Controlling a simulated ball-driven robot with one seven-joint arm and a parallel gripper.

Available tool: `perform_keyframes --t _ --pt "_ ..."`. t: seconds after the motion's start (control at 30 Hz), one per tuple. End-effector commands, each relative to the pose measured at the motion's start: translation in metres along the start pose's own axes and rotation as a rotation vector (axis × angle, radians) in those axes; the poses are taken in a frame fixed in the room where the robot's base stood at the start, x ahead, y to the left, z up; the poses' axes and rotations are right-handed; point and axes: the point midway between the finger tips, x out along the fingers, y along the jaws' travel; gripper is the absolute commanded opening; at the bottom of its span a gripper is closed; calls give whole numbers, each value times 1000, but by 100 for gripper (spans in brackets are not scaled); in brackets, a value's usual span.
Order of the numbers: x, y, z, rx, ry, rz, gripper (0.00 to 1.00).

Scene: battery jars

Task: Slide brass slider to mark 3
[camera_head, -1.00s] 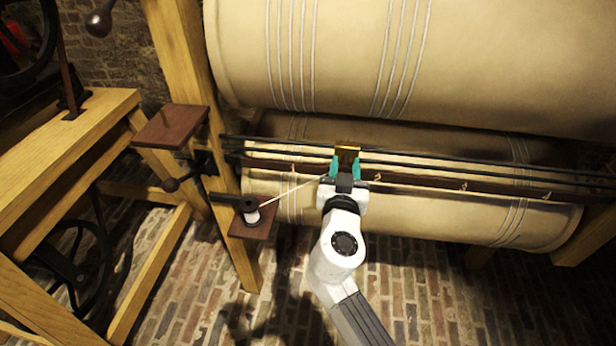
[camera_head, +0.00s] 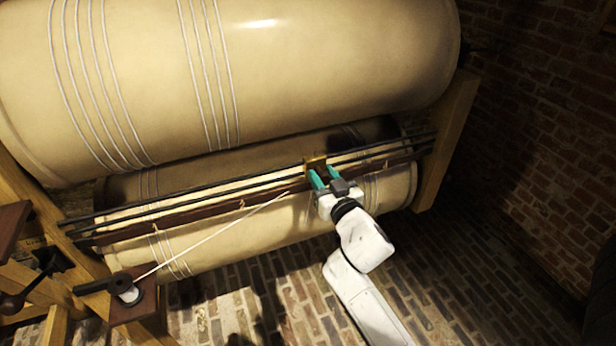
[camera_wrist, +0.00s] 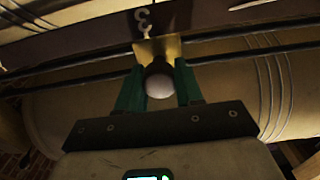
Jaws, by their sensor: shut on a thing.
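The brass slider (camera_head: 316,161) sits on the dark rails (camera_head: 210,195) in front of the lower cream cylinder, toward its right end. In the wrist view the brass plate (camera_wrist: 160,47) stands at the white figure 3 (camera_wrist: 143,17), which appears upside down on the dark strip (camera_wrist: 100,42). The figure lies slightly left of the plate's middle, and the plate's upper edge touches or nearly touches it. My gripper (camera_head: 326,176) has its teal fingers shut on the slider's round pale knob (camera_wrist: 159,86). The figure by the slider is too small to read in the head view.
A pale cord (camera_head: 215,233) runs from the spool (camera_head: 127,291) at lower left toward the slider. The large upper cylinder (camera_head: 280,80) hangs close above the rails. A wooden post (camera_head: 447,140) stands just beyond the rails' right end. Brick floor lies open below.

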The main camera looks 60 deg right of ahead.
Motion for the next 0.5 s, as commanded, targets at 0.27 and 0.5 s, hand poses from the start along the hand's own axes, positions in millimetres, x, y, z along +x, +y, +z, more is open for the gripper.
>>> perform_keyframes --t 0.27,0.5 --pt "1 5 -2 0 4 0 0" --pt "1 5 -2 1 4 -1 38"
